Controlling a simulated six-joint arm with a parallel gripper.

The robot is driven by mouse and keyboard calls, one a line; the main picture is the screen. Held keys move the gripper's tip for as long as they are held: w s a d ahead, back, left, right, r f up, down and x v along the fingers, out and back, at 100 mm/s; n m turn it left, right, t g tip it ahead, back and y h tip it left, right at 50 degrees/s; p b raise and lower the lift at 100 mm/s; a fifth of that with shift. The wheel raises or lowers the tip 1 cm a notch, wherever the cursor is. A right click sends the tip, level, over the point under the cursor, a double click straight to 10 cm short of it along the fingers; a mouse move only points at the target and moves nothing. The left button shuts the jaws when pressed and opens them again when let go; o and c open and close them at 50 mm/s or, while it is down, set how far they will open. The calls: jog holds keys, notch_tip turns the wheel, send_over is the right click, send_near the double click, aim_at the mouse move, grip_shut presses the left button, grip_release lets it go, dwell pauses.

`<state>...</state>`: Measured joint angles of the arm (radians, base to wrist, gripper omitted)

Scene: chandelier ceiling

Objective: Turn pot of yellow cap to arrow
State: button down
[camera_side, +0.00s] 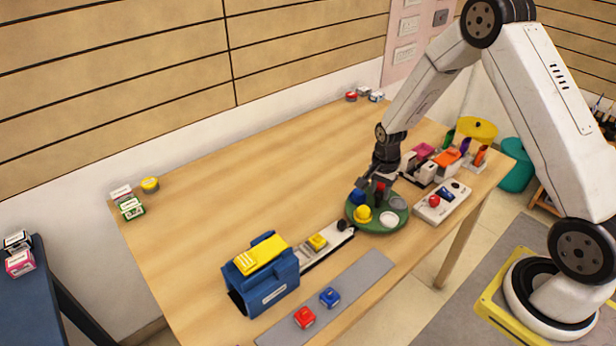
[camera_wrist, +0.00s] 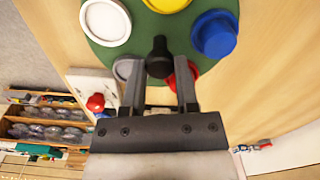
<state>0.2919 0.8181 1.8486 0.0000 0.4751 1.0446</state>
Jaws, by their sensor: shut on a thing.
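The round green turntable (camera_side: 376,228) stands near the table's front edge. It bears a yellow cap (camera_side: 362,214) at the front left, a blue cap (camera_side: 357,197), a white one (camera_side: 388,219), a grey one (camera_side: 398,202) and a red one. In the wrist view the yellow cap (camera_wrist: 165,3) is cut off by the top edge. The blue cap (camera_wrist: 214,35) is at right, and the red cap (camera_wrist: 187,73) is partly behind a finger. My gripper (camera_wrist: 160,72) is shut on the black central knob (camera_wrist: 159,55). I cannot make out an arrow.
A blue holder with a yellow top (camera_side: 262,270) stands at left, joined to a pale track (camera_side: 328,247). A control box with a red button (camera_side: 434,201) is just right of the turntable. Stamps and coloured items crowd behind it.

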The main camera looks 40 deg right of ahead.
aim_at(379, 194)
jog(key=shift+c, duration=1.8)
grip_release()
jog(key=shift+r, duration=0.2)
jog(key=shift+r, duration=3.75)
jog(key=shift+a+r, duration=0.1)
jog(key=s+a+r+n+t, duration=0.1)
jog(key=s+a+r+n, duration=0.2)
jog(key=s+a+n, duration=0.3)
jog(key=s+a+r+n+t, duration=0.1)
jog(key=s+a+r+n, duration=0.2)
jog(key=s+a+n, duration=0.3)
jog(key=s+n, duration=0.1)
jog(key=n, duration=0.2)
jog(key=shift+s+a+r+t, duration=0.15)
jog(key=shift+s+r+t, duration=0.05)
jog(key=shift+r+t, duration=0.1)
